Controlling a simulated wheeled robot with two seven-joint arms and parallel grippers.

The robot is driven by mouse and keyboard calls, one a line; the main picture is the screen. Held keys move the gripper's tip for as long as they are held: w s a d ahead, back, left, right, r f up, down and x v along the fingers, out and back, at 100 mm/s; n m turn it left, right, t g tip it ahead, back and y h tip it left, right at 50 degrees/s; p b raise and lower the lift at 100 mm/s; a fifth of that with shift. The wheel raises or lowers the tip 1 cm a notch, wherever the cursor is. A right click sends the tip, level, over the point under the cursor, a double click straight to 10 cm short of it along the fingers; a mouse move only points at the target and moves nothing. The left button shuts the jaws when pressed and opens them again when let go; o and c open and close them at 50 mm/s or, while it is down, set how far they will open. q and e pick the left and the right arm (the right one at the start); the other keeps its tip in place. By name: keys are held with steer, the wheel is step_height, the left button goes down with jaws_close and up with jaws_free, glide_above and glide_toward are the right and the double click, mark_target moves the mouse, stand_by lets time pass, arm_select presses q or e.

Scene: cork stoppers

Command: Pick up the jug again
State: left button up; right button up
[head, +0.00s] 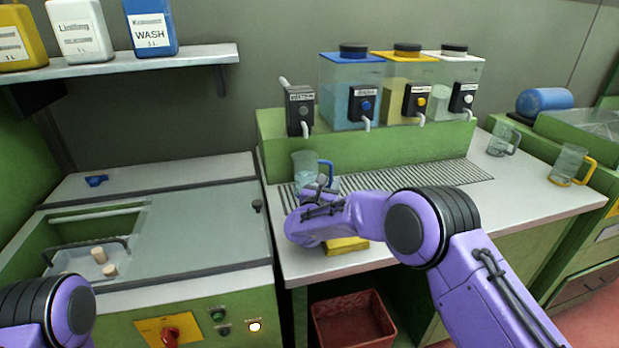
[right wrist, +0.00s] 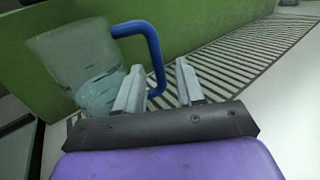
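The clear jug with a blue handle (head: 304,167) stands on the slatted drain grille, in front of the dispensers at their left end. It also shows at the left of the right wrist view (right wrist: 75,62), with some clear liquid low in it. My right gripper (right wrist: 158,78) is open, with its two pale fingers on either side of the blue handle's lower part. Whether either finger touches the handle I cannot tell. In the head view the right gripper (head: 322,184) is just in front of the jug. My left gripper is out of view; only part of its arm shows.
A yellow sponge (head: 346,245) lies below my right wrist. Two more jugs, grey-handled (head: 502,140) and yellow-handled (head: 570,165), stand on the right counter. The dispensers (head: 365,105) stand behind the grille (head: 440,175). Corks (head: 98,254) sit in the left basin.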

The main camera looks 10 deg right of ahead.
mark_target(331, 177)
steer(key=x, duration=0.3)
steer(key=shift+w, duration=0.2)
jaws_close()
steer(key=shift+r, duration=0.1)
